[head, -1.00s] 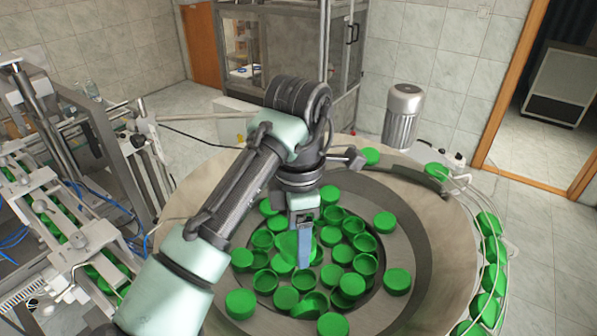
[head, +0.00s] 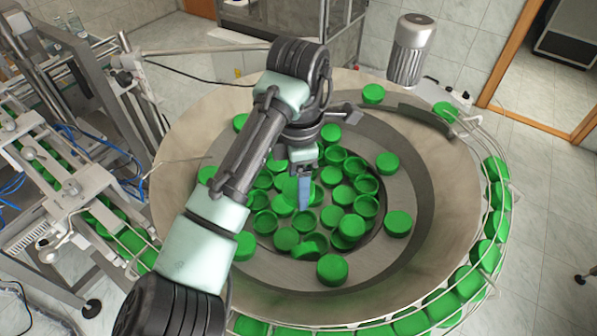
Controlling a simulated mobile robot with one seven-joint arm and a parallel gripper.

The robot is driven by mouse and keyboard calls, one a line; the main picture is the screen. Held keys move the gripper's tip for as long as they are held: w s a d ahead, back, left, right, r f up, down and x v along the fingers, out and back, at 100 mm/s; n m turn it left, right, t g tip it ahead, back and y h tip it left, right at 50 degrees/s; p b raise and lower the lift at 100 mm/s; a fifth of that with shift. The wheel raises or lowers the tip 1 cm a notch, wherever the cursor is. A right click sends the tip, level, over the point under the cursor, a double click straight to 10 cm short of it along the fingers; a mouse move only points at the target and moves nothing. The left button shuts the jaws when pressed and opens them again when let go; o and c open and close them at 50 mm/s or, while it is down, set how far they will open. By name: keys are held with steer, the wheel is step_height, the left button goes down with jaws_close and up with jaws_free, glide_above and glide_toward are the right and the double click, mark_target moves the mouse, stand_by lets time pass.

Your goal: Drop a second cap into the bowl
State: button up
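The bowl (head: 185,147) is a wide, round feeder bowl with a beige sloped wall and a grey ring inside. Many green caps (head: 366,206) lie in its middle, some open side up, some on the ring. My gripper (head: 304,197) points down over the caps near the bowl's centre, below my arm. A larger green round shape shows just beside its blue-grey finger; I cannot tell whether it is held or lies behind. The finger gap is not visible from this side.
A wire-railed track (head: 497,190) carrying green caps curves around the bowl's right and front. A grey motor (head: 410,50) stands behind the bowl. A metal conveyor machine (head: 60,175) stands at the left.

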steer(key=o, duration=1.3)
steer(key=shift+w, duration=0.1)
step_height(320, 180, up, 13)
steer(key=b, duration=0.1)
